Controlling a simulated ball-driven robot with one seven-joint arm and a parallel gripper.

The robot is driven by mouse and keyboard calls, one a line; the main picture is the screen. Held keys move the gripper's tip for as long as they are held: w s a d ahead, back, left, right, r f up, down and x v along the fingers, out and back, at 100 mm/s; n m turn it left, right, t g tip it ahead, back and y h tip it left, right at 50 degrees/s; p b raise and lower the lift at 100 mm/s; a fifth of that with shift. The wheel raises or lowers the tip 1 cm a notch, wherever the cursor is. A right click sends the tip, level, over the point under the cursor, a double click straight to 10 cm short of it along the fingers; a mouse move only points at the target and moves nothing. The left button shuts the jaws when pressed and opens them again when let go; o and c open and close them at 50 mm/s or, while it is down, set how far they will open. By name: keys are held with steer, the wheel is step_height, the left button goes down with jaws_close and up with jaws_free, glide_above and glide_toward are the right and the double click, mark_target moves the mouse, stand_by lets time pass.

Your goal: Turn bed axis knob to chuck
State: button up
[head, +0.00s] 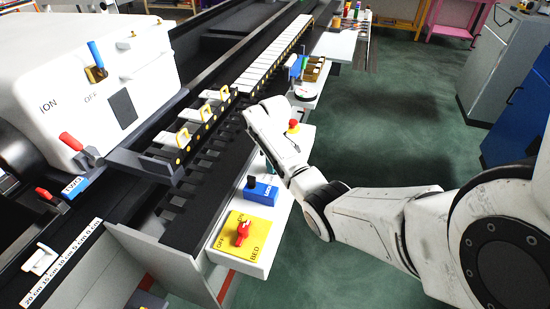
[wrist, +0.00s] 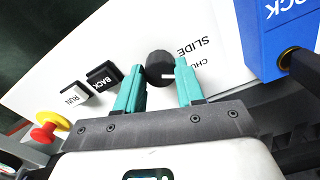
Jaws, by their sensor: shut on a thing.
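In the wrist view a round black knob (wrist: 158,66) with a short white mark stands on a white panel (wrist: 120,40). Labels reading SLIDE and partly hidden CHU… lie to its right. The white mark points right, toward the right finger. My gripper (wrist: 159,70) has its two teal fingers on either side of the knob, shut on it. In the head view my gripper (head: 268,160) is over the machine's front ledge and hides this knob.
Black BACK (wrist: 103,77) and white RUN (wrist: 74,94) switches and a red-yellow button (wrist: 48,128) sit left of the knob. A blue lock box (wrist: 275,45) is close on the right. A red knob (head: 242,233) sits on the yellow BED plate (head: 262,222).

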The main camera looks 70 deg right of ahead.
steer(key=shift+m+p, duration=0.45)
steer(key=shift+m, duration=0.55)
steer(key=shift+w, duration=0.1)
steer(key=o, duration=1)
steer(key=shift+o, duration=0.2)
step_height(320, 180, up, 11)
steer(key=shift+b, duration=0.4)
steer(key=shift+f, duration=0.15)
